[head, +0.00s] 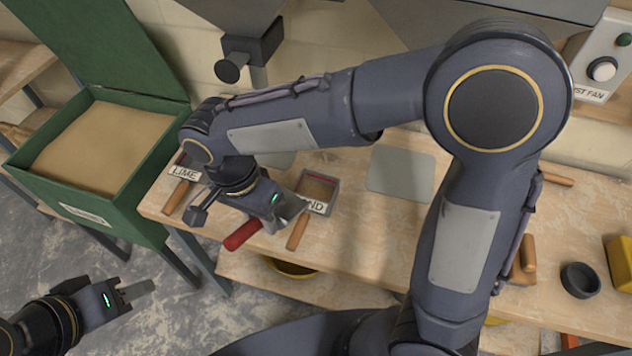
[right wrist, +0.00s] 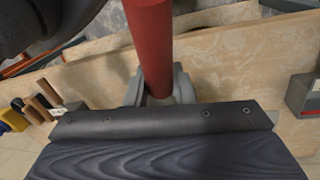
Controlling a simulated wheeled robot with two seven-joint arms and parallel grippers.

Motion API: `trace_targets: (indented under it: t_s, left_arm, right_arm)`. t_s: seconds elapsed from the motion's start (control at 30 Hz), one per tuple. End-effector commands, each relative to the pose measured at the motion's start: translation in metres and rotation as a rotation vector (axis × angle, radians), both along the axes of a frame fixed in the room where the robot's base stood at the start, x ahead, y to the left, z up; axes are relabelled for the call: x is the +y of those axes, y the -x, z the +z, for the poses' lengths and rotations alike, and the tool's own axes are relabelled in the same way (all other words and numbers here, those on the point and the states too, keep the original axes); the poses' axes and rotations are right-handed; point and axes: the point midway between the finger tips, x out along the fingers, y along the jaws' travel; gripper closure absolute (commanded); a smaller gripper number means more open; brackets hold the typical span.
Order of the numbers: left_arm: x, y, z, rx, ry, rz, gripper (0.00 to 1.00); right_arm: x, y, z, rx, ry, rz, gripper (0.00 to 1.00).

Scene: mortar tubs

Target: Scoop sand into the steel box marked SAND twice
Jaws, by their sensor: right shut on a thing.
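The steel box marked SAND (head: 334,193) stands on the bench, with a tan fill showing inside; my right gripper partly covers its label. My right gripper (head: 283,212) is just left of it, shut on a tool with a red handle (head: 243,235). The red handle also shows in the right wrist view (right wrist: 150,45); the tool's scooping end cannot be made out clearly. A green bin (head: 150,178) with its lid up holds a wide, level bed of sand (head: 100,145). My left gripper (head: 135,291) is low at the left, away from the bench; its finger gap cannot be seen.
A box marked LIME (head: 184,172) stands at the bench's left end, with a wooden handle (head: 176,197) before it. Another wooden handle (head: 298,232) lies before the SAND box. A grey plate (head: 401,171) lies to its right. A dark cup (head: 580,280) stands far right.

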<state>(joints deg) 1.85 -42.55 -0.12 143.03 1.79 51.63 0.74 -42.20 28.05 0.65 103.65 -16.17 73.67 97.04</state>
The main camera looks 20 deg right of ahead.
Motion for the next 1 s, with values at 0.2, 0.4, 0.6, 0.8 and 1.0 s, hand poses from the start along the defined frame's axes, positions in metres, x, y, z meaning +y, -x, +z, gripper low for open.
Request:
trace_targets:
  t_s: [0.2,0.4,0.6,0.8,1.0]
  left_arm:
    - [0.0,0.0,0.006,0.0,0.0,0.0,0.64]
    - [0.0,0.0,0.01,0.0,0.0,0.0,0.64]
    - [0.0,0.0,0.018,0.0,0.0,0.0,0.64]
    - [0.0,0.0,0.027,0.0,0.0,0.0,0.64]
    - [0.0,0.0,0.037,0.0,0.0,0.0,0.64]
  right_arm:
    - [-0.008,-0.008,0.008,0.034,-0.043,-0.003,1.0]
    - [-0.016,-0.013,0.014,0.068,-0.08,-0.002,1.0]
    - [-0.023,-0.02,0.021,0.101,-0.116,-0.003,1.0]
    - [-0.031,-0.027,0.026,0.133,-0.155,-0.003,1.0]
    - [-0.039,-0.034,0.031,0.166,-0.192,-0.003,1.0]
